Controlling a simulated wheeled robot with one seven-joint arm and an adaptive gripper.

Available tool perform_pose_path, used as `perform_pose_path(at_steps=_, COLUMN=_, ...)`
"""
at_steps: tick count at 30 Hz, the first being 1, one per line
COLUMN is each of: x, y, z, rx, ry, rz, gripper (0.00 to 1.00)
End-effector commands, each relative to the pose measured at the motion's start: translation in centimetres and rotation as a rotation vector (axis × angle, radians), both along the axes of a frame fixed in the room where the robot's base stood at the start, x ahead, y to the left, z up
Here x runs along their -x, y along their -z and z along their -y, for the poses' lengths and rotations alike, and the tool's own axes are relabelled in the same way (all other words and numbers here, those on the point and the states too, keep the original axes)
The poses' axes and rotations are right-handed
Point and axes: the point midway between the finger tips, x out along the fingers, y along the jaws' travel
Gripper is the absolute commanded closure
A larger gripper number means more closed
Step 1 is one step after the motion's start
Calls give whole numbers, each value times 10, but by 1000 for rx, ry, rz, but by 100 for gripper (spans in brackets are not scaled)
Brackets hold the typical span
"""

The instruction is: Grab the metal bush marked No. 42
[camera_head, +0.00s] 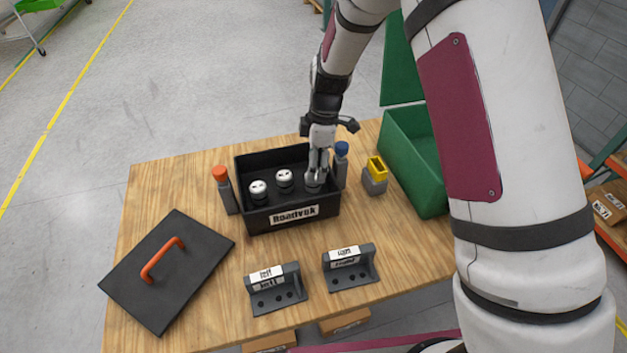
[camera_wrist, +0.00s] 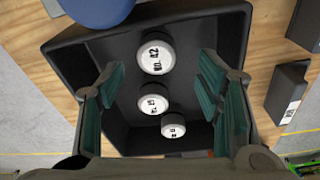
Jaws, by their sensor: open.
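Three metal bushes with white, marked tops stand in a black bin (camera_head: 250,220). In the head view, one bush (camera_head: 259,190) is at the left, one bush (camera_head: 284,179) is in the middle, and one bush (camera_head: 314,184) is at the right, partly hidden by my gripper (camera_head: 318,172). In the wrist view, the nearest and largest bush (camera_wrist: 155,54) shows between the open finger pads, with the other two farther along. The marks are too blurred to read surely, so I cannot tell which is No. 42. My gripper (camera_wrist: 160,92) is open and pointing down, holding nothing.
An orange-capped post (camera_head: 222,190) and a blue-capped post (camera_head: 341,165) flank the bin. A yellow-topped block (camera_head: 376,175) and green crate (camera_head: 405,150) stand right. A black lid (camera_head: 185,255) lies left. Two dark brackets (camera_head: 275,290) (camera_head: 348,268) stand in front.

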Motion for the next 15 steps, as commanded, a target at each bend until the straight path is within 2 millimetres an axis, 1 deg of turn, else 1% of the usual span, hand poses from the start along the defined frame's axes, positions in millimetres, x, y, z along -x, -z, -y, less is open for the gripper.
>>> perform_pose_path(at_steps=5, x=0, y=10, z=-1, rx=0, ry=0, rz=0, gripper=41)
perform_pose_path(at_steps=12, x=-3, y=39, z=-2, rx=1, ry=-1, rz=-1, gripper=41)
perform_pose_path(at_steps=15, x=-3, y=49, z=-4, rx=0, ry=0, rz=-1, gripper=41)
